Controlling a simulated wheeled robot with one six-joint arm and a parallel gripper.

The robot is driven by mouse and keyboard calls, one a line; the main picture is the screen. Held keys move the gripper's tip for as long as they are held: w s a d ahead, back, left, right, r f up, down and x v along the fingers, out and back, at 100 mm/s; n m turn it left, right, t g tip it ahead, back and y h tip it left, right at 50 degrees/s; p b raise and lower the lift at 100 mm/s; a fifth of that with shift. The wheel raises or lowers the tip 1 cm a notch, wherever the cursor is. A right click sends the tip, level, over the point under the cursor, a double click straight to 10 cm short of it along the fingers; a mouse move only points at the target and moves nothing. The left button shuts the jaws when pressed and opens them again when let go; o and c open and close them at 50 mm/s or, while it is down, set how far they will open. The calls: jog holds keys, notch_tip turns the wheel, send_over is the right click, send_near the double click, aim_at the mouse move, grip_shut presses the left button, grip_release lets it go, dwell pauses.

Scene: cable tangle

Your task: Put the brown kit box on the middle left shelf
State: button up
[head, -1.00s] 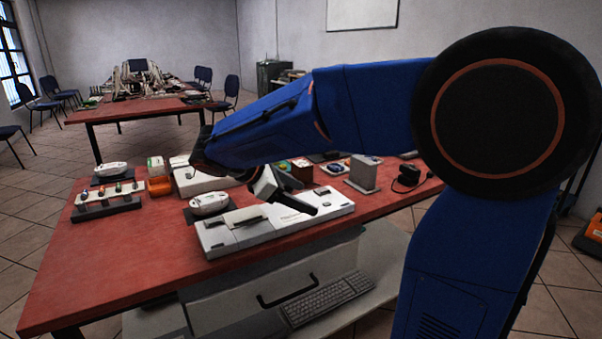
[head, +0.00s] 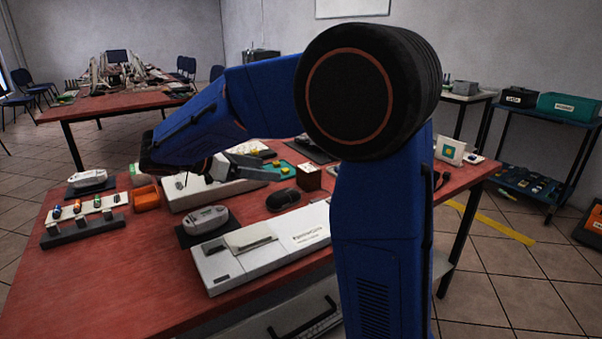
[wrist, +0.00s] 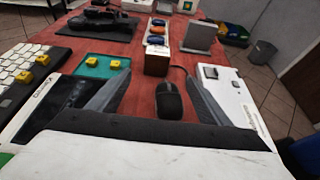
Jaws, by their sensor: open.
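The brown kit box (wrist: 157,64) stands on the red table in the wrist view, just beyond my fingertips, with a pale top and coloured items behind it. In the head view the brown box (head: 308,178) shows beside my upright arm link. My gripper (wrist: 157,78) is open and empty; its fingers point toward the box, apart from it. The gripper also shows in the head view (head: 262,168), above the table. A blue shelf rack (head: 548,112) stands at the far right; I cannot tell whether it holds the middle left shelf.
A black mouse (wrist: 169,101) lies between my fingers' lines, short of the box. A white console (head: 262,250) and a keyboard (wrist: 27,66) flank the space. The rack holds a dark box (head: 519,97) and a teal case (head: 568,107).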

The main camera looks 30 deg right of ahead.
aim_at(302, 173)
jog(key=x, duration=1.2)
jog(key=shift+w+d, duration=0.1)
jog(key=shift+w, duration=0.1)
jog(key=shift+w+r+x, duration=0.1)
jog(key=shift+r+x, duration=0.05)
jog(key=shift+x, duration=1.15)
jog(key=shift+w+r+x, duration=0.1)
jog(key=shift+r+x, duration=0.05)
jog(key=shift+x, duration=1.15)
jog(key=shift+d, duration=0.15)
jog(key=shift+c, duration=0.6)
jog(key=c, duration=1.3)
jog(key=shift+r, duration=5.05)
jog(key=shift+c, duration=0.2)
